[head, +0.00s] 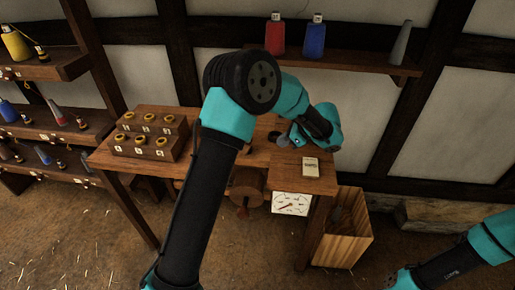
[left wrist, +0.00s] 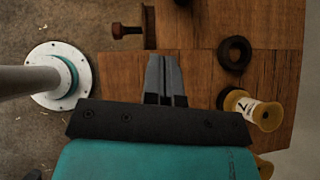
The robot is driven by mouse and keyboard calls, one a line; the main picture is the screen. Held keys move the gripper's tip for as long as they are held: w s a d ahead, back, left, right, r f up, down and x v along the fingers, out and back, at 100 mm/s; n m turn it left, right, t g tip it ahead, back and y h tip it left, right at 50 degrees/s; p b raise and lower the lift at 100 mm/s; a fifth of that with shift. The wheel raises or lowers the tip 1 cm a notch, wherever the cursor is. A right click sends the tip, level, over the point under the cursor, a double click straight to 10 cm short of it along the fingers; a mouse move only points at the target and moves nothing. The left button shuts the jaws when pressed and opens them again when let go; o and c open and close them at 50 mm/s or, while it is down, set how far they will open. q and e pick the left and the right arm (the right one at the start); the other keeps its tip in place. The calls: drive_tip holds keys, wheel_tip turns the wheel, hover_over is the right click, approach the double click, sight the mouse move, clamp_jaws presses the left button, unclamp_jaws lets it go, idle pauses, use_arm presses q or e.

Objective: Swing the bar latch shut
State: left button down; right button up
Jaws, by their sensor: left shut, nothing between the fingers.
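I cannot make out the bar latch for certain in either view; my left arm covers part of the bench. In the left wrist view, my left gripper (left wrist: 163,60) is shut and empty, its grey fingers together over the wooden bench top (left wrist: 200,30). A dark reddish knob (left wrist: 127,31) sticks out at the bench edge, to the left of the fingertips and apart from them. In the head view a wooden wheel (head: 246,181) with a red handle (head: 242,212) sits at the bench front. Of my right arm only links show at the lower right; its gripper is out of view.
A black ring (left wrist: 234,52) and a spool marked 7 (left wrist: 250,108) lie to the right of the fingers. A pale card (head: 310,167) lies on the bench above a dial (head: 291,203). A numbered rack (head: 151,137) stands left; an open wooden bin (head: 340,240) stands right.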

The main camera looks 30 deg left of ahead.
use_arm(q)
drive_tip(key=shift+a+r+x, duration=0.35)
drive_tip(key=shift+x, duration=1.8)
drive_tip(key=shift+a+r+x, duration=0.3)
drive_tip(key=shift+r+x, duration=0.05)
drive_tip(key=shift+x, duration=1.75)
drive_tip(key=shift+a+r+x, duration=0.3)
drive_tip(key=shift+a+x, duration=0.05)
drive_tip(key=shift+x, duration=1.8)
drive_tip(key=shift+s, duration=0.15)
